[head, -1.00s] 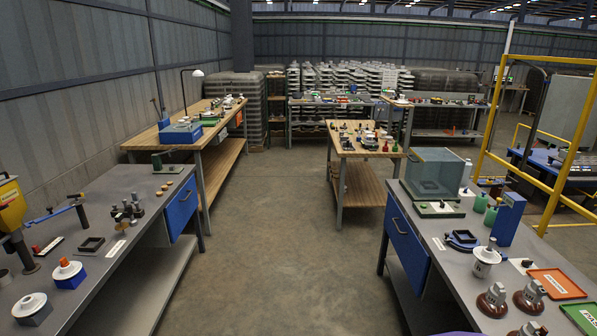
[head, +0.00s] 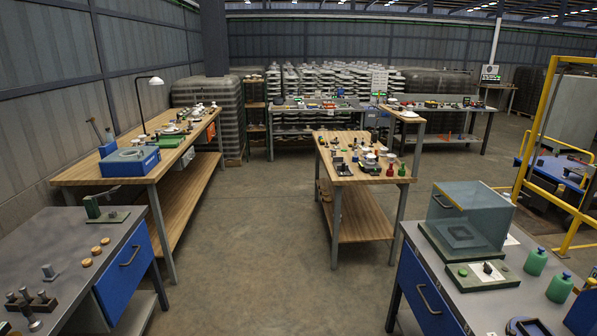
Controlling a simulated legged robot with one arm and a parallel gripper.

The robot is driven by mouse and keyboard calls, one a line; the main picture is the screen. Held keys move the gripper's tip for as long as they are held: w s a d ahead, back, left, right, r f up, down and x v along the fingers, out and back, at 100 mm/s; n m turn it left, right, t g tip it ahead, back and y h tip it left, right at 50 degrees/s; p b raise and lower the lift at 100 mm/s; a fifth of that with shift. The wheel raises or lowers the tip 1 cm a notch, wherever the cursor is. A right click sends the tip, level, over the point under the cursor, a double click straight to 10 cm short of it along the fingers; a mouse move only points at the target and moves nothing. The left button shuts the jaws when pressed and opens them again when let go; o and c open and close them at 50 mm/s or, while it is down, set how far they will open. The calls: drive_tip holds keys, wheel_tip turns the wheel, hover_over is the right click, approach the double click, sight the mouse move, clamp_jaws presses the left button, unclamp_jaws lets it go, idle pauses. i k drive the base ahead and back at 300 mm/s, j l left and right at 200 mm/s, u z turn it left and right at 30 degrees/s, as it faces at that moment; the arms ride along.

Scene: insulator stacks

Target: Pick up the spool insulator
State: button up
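I cannot pick out the spool insulator with certainty; the small parts on the benches are too small to tell apart. Several small objects, some pale, dark, red and green, stand on the wooden table (head: 334,179) in the middle. More small pale pieces lie on the long wooden bench (head: 100,169) at the left. My gripper is not in view, so its state does not show.
A grey bench with a blue drawer (head: 124,262) stands at near left. Another grey bench (head: 500,303) at near right carries a clear box (head: 468,212) and green bottles (head: 536,262). A yellow frame (head: 536,130) stands at right. The concrete floor (head: 262,240) between the benches is clear.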

sight(371, 155)
drive_tip(key=i, duration=1.8)
drive_tip(key=i+z, duration=0.1)
drive_tip(key=i, duration=0.5)
drive_tip(key=i+z, duration=0.15)
drive_tip(key=i, duration=0.4)
drive_tip(key=i+j+z, duration=0.1)
drive_tip(key=i, duration=0.5)
drive_tip(key=i+z, duration=0.15)
drive_tip(key=i, duration=0.35)
drive_tip(key=i+j+z, duration=0.15)
drive_tip(key=i, duration=0.3)
